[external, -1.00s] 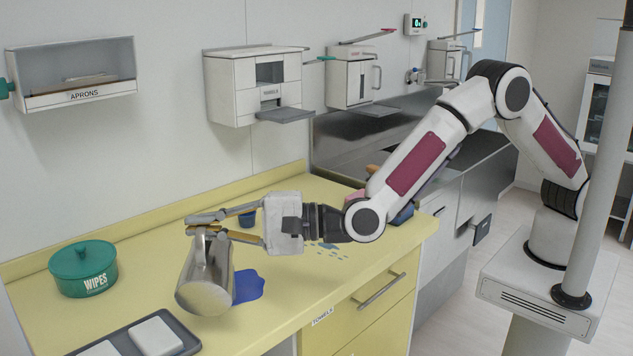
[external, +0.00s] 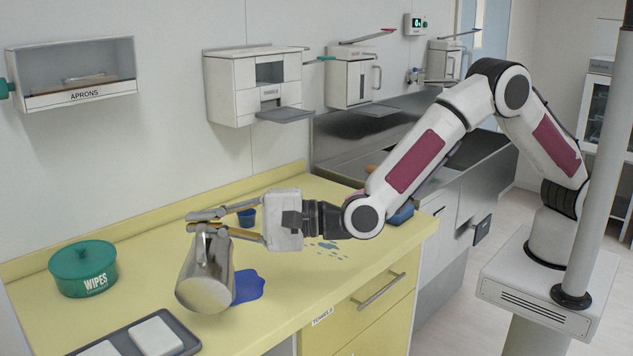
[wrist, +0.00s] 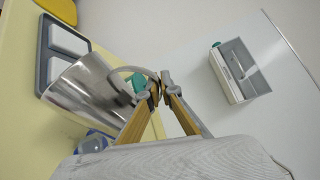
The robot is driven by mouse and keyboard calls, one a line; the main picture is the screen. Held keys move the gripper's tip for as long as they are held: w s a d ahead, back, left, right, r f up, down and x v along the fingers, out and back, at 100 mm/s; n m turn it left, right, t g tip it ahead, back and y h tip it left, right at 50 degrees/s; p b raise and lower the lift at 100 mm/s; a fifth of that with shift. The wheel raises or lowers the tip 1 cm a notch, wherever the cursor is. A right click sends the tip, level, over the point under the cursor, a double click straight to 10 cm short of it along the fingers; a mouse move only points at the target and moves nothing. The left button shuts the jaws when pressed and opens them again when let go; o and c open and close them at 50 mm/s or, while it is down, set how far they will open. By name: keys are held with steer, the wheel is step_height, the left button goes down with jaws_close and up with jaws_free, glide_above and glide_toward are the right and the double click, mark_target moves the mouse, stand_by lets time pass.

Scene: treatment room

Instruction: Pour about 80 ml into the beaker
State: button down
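My gripper (external: 193,222) is shut on the handle of a shiny metal jug (external: 207,272) and holds it over the yellow counter. The jug is tilted; I cannot see any liquid inside it or a stream from it. In the wrist view the jug (wrist: 85,90) hangs left of the fingertips (wrist: 160,82), with its curved handle between them. A clear, rounded thing with blue at it (wrist: 92,143), perhaps the beaker, shows partly below the jug there. In the external view no beaker is clear; the jug may hide it.
A green wipes tub (external: 83,270) and a grey tray (external: 186,341) with white pads are at left.

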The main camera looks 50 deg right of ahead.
mark_target(200, 239)
steer(key=shift+w+d+r, duration=0.2)
steer(key=shift+w, duration=0.05)
stand_by(0.4)
steer(key=shift+m, duration=0.3)
steer(key=shift+w+d+r+m+p, duration=0.2)
steer(key=shift+w+d+m+p, duration=0.1)
steer(key=shift+m, duration=0.1)
stand_by(0.9)
steer(key=shift+s+a, duration=0.1)
steer(key=s+a+n, duration=0.1)
steer(key=s+a+f+n, duration=0.1)
steer(key=s+a, duration=0.1)
steer(key=shift+s+f+n, duration=0.1)
steer(key=shift+f+n, duration=0.2)
steer(key=shift+n, duration=0.1)
steer(key=shift+s+f+n, duration=0.1)
steer(key=shift+f+n, duration=0.05)
steer(key=shift+n, duration=0.15)
steer(key=shift+s+a+f, duration=0.1)
steer(key=shift+a, duration=0.05)
steer(key=shift+s+a+f+n, duration=0.45)
steer(key=shift+f+n, duration=0.1)
steer(key=shift+n, duration=0.25)
steer(key=shift+f, duration=0.1)
stand_by(1.0)
